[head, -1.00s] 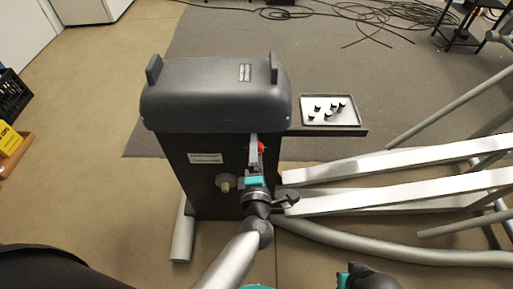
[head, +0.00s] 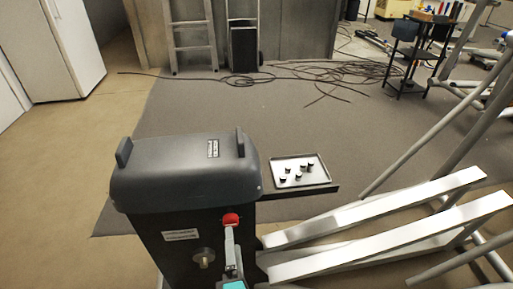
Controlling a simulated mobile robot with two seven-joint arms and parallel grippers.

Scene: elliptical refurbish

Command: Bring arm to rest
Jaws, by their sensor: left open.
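My left gripper (head: 231,247) shows at the bottom of the head view as a narrow grey shape with a teal part below it. Its jaws are open, seen nearly edge-on. It is in front of the dark machine housing (head: 187,175), its tip just below the red knob (head: 231,219). I cannot tell whether the tip touches the knob. The rest of the left arm is cut off by the bottom edge. My right gripper is not in view.
A tray (head: 325,178) with several small dark pieces sits on a shelf right of the housing. Long white rails (head: 380,210) and grey tubes fill the right side. A round shaft (head: 204,257) sticks out of the housing front. Cables (head: 330,75) lie on the far floor.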

